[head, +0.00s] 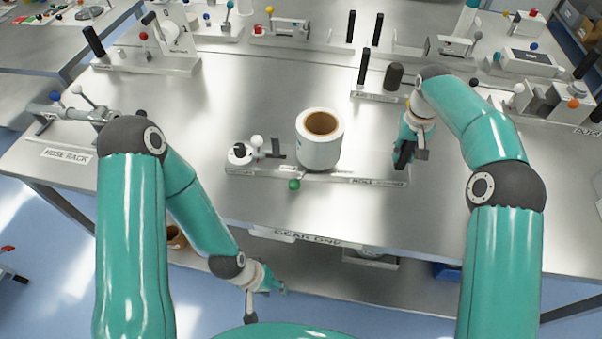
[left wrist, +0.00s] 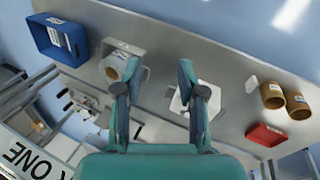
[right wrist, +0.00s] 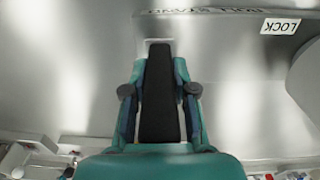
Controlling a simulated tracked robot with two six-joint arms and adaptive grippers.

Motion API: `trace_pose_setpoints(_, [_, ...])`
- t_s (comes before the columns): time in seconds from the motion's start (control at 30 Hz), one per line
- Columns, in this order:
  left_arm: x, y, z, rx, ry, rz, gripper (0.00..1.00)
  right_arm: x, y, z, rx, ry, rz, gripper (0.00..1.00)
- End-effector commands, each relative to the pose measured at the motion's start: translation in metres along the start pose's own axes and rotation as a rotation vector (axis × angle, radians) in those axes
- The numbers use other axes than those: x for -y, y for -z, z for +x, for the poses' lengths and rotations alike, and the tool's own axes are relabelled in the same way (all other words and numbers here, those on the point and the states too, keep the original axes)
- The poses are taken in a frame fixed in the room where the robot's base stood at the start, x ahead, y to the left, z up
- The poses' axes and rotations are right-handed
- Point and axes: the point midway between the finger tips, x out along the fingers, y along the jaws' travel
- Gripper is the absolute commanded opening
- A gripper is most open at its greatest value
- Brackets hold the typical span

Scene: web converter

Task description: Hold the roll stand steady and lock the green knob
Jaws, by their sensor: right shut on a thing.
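The roll stand (head: 245,169) is a grey base plate on the table, carrying an upright white roll (head: 320,150) with a brown core. The green knob (head: 294,185) sticks out at its front edge, below the roll. My right gripper (head: 405,155) is at the stand's right end, shut on a black upright handle, which shows between the fingers in the right wrist view (right wrist: 159,95). A LOCK label (right wrist: 280,26) shows there too. My left gripper (head: 267,298) is open and empty, low in front of the table edge; its spread fingers show in the left wrist view (left wrist: 160,88).
Other fixtures line the table's back and sides, including a hose rack (head: 66,155). A lower shelf (left wrist: 225,118) holds a blue bin (left wrist: 58,40) and brown rolls (left wrist: 285,100).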

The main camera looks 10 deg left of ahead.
Motion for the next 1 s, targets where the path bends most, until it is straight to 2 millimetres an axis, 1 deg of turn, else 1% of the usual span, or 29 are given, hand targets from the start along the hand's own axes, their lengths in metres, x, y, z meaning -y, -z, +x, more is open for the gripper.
trace_pose_setpoints(0.03, [0.000, 0.000, 0.001, 0.000, 0.000, 0.000, 0.40, -0.001, -0.006, 0.011, 0.027, -0.002, 0.000, 0.00])
trace_pose_setpoints(0.1, [0.000, 0.000, 0.001, 0.000, 0.000, 0.000, 0.40, -0.001, -0.006, 0.011, 0.028, -0.001, 0.001, 0.00])
trace_pose_setpoints(0.13, [0.000, 0.000, 0.001, 0.000, 0.000, 0.000, 0.37, -0.001, -0.006, 0.011, 0.028, -0.001, 0.001, 0.00])
trace_pose_setpoints(0.3, [0.002, 0.006, -0.004, -0.002, 0.005, -0.009, 0.08, -0.001, -0.006, 0.011, 0.029, -0.001, 0.001, 0.00])
trace_pose_setpoints(0.37, [0.004, 0.011, -0.009, 0.001, 0.011, -0.021, 0.00, -0.001, -0.006, 0.011, 0.030, -0.001, 0.001, 0.00])
trace_pose_setpoints(0.47, [0.007, 0.026, -0.025, 0.007, 0.018, -0.051, 0.00, -0.001, -0.006, 0.011, 0.030, -0.001, 0.001, 0.00])
trace_pose_setpoints(0.57, [0.007, 0.043, -0.049, 0.019, 0.011, -0.099, 0.00, -0.001, -0.006, 0.011, 0.030, -0.001, 0.001, 0.00])
trace_pose_setpoints(0.67, [0.003, 0.060, -0.079, 0.033, -0.021, -0.148, 0.00, -0.001, -0.006, 0.011, 0.030, -0.002, 0.001, 0.00])
trace_pose_setpoints(0.8, [-0.012, 0.079, -0.123, 0.046, -0.100, -0.199, 0.00, -0.001, -0.006, 0.011, 0.031, -0.002, 0.002, 0.00])
trace_pose_setpoints(0.87, [-0.019, 0.087, -0.141, 0.049, -0.140, -0.219, 0.00, -0.001, -0.006, 0.011, 0.031, -0.002, 0.001, 0.00])
trace_pose_setpoints(0.93, [-0.023, 0.105, -0.161, 0.044, -0.188, -0.265, 0.00, -0.001, -0.006, 0.011, 0.031, -0.002, 0.001, 0.00])
trace_pose_setpoints(1.0, [-0.022, 0.127, -0.170, 0.042, -0.217, -0.331, 0.00, -0.001, -0.006, 0.011, 0.031, -0.002, 0.001, 0.00])
